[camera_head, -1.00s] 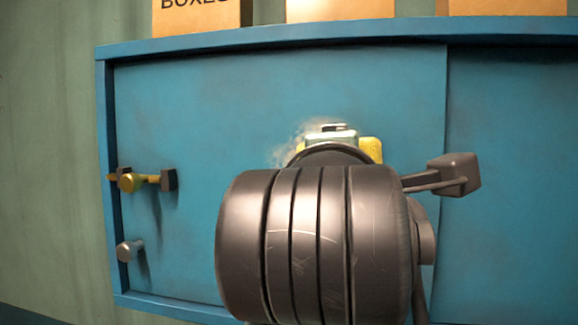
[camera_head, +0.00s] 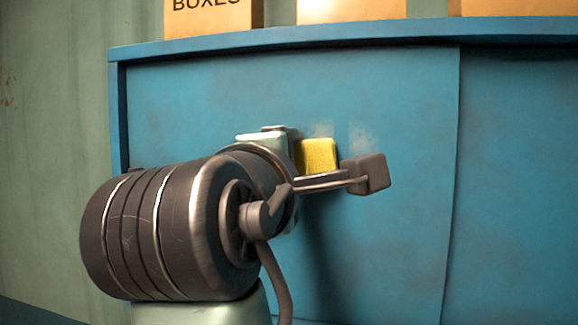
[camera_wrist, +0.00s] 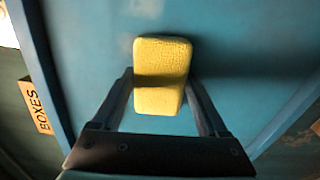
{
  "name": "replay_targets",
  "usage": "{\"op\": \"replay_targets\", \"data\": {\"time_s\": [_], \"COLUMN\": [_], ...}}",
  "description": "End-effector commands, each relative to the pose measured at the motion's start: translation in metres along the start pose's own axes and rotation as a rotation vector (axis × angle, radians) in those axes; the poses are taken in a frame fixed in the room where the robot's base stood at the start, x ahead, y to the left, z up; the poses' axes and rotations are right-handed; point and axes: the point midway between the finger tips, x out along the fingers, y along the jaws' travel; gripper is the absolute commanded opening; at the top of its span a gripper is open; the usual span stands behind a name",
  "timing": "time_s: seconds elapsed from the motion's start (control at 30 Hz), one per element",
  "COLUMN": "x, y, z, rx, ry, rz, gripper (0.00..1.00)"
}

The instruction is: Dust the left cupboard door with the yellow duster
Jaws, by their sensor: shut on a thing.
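The yellow duster (camera_head: 318,154) is a small block against or very close to the left cupboard door (camera_head: 200,95). The door is blue and shut. My gripper (camera_wrist: 160,98) is shut on the duster (camera_wrist: 162,60), one finger on each side in the wrist view. Pale dusty patches show on the door just above and to the right of the duster in the head view. My arm hides the door's lower left part and its handle. Whether the duster touches the door cannot be told for sure.
Cardboard boxes (camera_head: 350,10) stand on top of the blue cupboard, one marked BOXES (camera_wrist: 36,105). The right door (camera_head: 520,180) is to the right and clear. A greenish wall (camera_head: 55,170) lies to the left.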

Motion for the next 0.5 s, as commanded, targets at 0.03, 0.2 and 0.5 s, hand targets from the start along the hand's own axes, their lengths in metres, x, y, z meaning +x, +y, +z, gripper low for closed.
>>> {"op": "replay_targets", "data": {"time_s": [0.03, 0.2, 0.5], "x": [0.0, 0.0, 0.0], "y": [0.0, 0.001, 0.003], "z": [-0.002, -0.012, -0.034], "rx": [-0.001, -0.001, -0.001], "ry": [0.002, 0.004, 0.002], "rz": [-0.001, -0.001, 0.0], "gripper": [0.32, 0.32, 0.32]}}
